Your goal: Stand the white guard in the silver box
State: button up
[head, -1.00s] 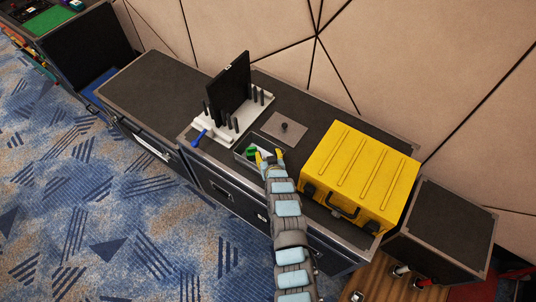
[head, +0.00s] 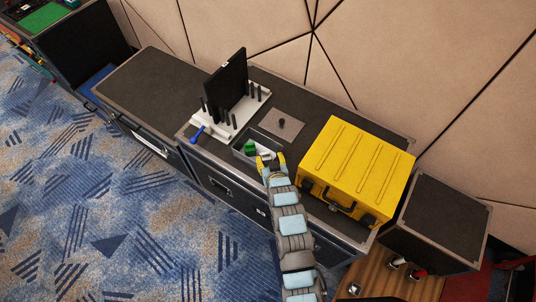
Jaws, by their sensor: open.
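The silver box (head: 240,153) is a small open grey tray on the dark case top, between the white rack and the yellow case. A green piece (head: 250,146) is at its left part. A small white piece (head: 265,154) shows beside the green one, just beyond my fingertips; it may be the white guard, but it is too small to tell its shape or whether it stands or lies. My gripper (head: 271,160) is open, its yellow fingers apart at the box's front right edge. My arm and fingers hide part of the box's near right side.
A white rack (head: 226,132) with black posts and an upright black panel (head: 226,85) stands at left, a blue-handled tool (head: 199,133) at its front. Behind the box lies a grey plate with a knob (head: 281,124). A large yellow case (head: 357,170) stands close on the right.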

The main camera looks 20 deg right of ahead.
jog(key=shift+v, duration=2.25)
